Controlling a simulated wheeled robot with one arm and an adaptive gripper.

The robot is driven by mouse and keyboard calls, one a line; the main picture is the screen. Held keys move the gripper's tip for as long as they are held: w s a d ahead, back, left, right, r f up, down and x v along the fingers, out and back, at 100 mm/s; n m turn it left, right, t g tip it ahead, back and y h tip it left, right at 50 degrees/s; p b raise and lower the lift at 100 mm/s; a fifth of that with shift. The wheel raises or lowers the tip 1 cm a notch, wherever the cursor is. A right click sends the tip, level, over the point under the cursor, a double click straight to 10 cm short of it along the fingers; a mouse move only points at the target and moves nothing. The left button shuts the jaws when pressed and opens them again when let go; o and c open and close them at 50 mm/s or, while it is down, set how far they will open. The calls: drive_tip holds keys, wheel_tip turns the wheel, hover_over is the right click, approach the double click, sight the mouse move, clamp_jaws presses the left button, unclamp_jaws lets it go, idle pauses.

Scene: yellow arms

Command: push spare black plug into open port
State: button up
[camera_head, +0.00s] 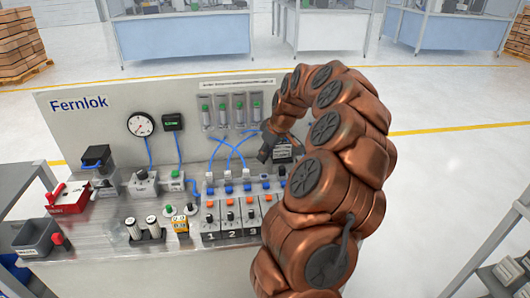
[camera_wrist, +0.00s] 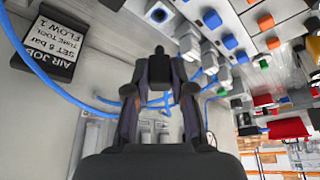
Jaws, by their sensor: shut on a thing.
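My gripper (camera_head: 268,146) is over the back of the bench, above the right part of the valve manifold (camera_head: 235,208). In the wrist view, my gripper (camera_wrist: 159,62) is shut, with a small dark piece (camera_wrist: 159,50) between its fingertips. It appears to be the black plug, but little of it shows. The manifold has numbered valves with orange and blue buttons and a row of pale fittings along the back. These fittings (camera_wrist: 208,60) lie just right of my fingertips in the wrist view. My arm hides the manifold's right end in the head view.
Blue tubes (camera_head: 216,152) loop between the back panel and manifold, close to my gripper. A black job sign (camera_wrist: 52,45) stands nearby. A gauge (camera_head: 140,124), a red box (camera_head: 68,197), white cylinders (camera_head: 153,227) and a grey bin (camera_head: 37,237) are to the left.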

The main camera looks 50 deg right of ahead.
sight(266, 160)
drive_tip(key=shift+f, duration=1.9)
drive_tip(key=shift+f+b, duration=0.55)
drive_tip(key=shift+s+b, duration=0.1)
drive_tip(key=shift+b, duration=0.4)
drive_tip(key=shift+f+b, duration=1.1)
drive_tip(key=shift+b, duration=0.05)
drive_tip(key=o, duration=0.9)
drive_tip(key=shift+r, duration=0.15)
drive_tip(key=shift+r+p, duration=0.55)
drive_tip(key=shift+r, duration=3.85)
